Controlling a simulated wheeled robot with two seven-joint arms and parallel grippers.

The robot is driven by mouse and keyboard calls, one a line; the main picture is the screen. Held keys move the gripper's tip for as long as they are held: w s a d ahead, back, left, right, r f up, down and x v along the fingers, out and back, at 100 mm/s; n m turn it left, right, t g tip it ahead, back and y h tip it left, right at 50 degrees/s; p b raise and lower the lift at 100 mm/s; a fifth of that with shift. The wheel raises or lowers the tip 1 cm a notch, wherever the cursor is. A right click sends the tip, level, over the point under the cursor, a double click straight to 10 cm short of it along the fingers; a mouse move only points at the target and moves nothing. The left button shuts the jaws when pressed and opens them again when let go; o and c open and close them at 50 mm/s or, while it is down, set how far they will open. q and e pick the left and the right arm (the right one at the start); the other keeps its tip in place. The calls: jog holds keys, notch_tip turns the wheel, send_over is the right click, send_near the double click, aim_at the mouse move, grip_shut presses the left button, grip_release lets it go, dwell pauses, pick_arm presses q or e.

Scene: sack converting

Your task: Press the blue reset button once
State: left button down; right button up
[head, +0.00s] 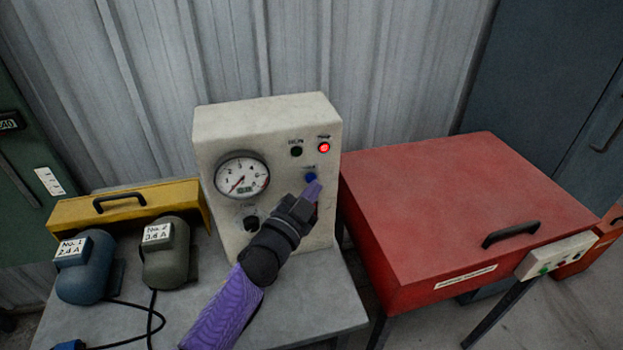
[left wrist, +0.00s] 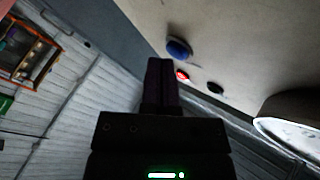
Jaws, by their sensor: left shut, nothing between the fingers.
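The blue reset button (head: 310,175) sits on the front of a cream control box (head: 265,118), below a lit red lamp (head: 324,147). My left gripper (head: 313,188) is shut and empty, its purple fingertips just below the button in the head view. In the left wrist view the blue button (left wrist: 179,48) shows beyond and to the right of the shut fingertips (left wrist: 161,62). I cannot tell whether they touch, though a small gap seems to show there. The red lamp also shows in the left wrist view (left wrist: 182,76). My right gripper is not in view.
The box also carries a round gauge (head: 242,175), a dark lamp (head: 296,151) and a black knob (head: 251,223). Left are a blue motor (head: 88,270), a grey-green motor (head: 168,262) and a yellow case (head: 125,207). A red lidded machine (head: 450,210) stands right.

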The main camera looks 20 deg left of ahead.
pick_arm(q)
jog(key=shift+w+a, duration=0.25)
jog(key=shift+w, duration=0.1)
dwell(0.7)
dwell(0.4)
jog(key=shift+s+d, duration=0.5)
jog(key=shift+s, duration=0.2)
jog(key=s+d, duration=0.1)
jog(key=s+d+p, duration=0.1)
jog(key=s+p, duration=0.1)
jog(key=s, duration=0.1)
jog(key=shift+s+d, duration=0.1)
jog(key=shift+d, duration=0.3)
dwell(0.3)
